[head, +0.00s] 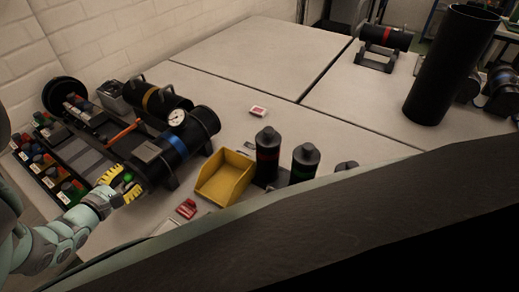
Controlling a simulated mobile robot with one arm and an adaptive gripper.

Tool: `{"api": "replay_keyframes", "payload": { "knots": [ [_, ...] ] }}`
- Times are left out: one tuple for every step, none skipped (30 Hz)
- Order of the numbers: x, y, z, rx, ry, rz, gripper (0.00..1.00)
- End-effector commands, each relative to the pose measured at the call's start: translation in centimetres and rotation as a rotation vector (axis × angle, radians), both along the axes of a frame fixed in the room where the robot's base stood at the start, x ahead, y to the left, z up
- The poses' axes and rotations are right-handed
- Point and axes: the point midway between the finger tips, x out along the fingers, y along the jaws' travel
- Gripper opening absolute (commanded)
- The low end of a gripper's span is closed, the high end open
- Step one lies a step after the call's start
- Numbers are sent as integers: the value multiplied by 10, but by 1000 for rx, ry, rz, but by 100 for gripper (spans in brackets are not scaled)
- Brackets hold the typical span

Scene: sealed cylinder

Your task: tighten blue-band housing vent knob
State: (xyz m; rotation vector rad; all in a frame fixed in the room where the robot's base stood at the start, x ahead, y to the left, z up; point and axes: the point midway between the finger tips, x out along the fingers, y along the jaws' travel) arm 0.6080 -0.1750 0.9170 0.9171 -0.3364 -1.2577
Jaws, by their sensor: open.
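The blue-band housing (196,127) is a black cylinder with a blue band, lying on dark supports on the table at left, with a round white gauge (177,117) on top. My gripper (122,182), with yellow fingers, is at the near left end of this housing. It is open. A small green part (128,178) shows at the fingers; I cannot tell whether it is the vent knob or whether the fingers touch it. The housing's near end is partly hidden by the gripper.
An orange-band cylinder (160,101) lies behind. A red item (186,208) lies in front. The table's back middle is mostly clear.

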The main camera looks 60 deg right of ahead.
Motion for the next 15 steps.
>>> {"api": "replay_keyframes", "payload": {
  "knots": [
    [0, -3, 0, 0, 0, -4, 41],
    [0, -3, 0, 0, 0, -4, 41],
    [0, -3, 0, 0, 0, -3, 41],
    [0, -3, 0, 0, 0, -3, 41],
    [0, -3, 0, 1, -1, -3, 41],
    [0, -3, 0, 1, -1, -3, 41],
    [0, -3, 0, 1, -1, -3, 41],
    [0, -3, 0, 1, -1, -3, 41],
    [0, -3, 0, 1, -1, -3, 47],
    [0, -3, 0, 1, -1, -3, 44],
    [0, -3, 0, 1, -1, -3, 41],
    [0, -3, 0, 1, -1, -3, 36],
    [0, -3, 0, 1, -1, -3, 33],
    [0, -3, 0, 1, -1, -3, 30],
    [0, -3, 0, 1, -1, -3, 26]
  ]
}}
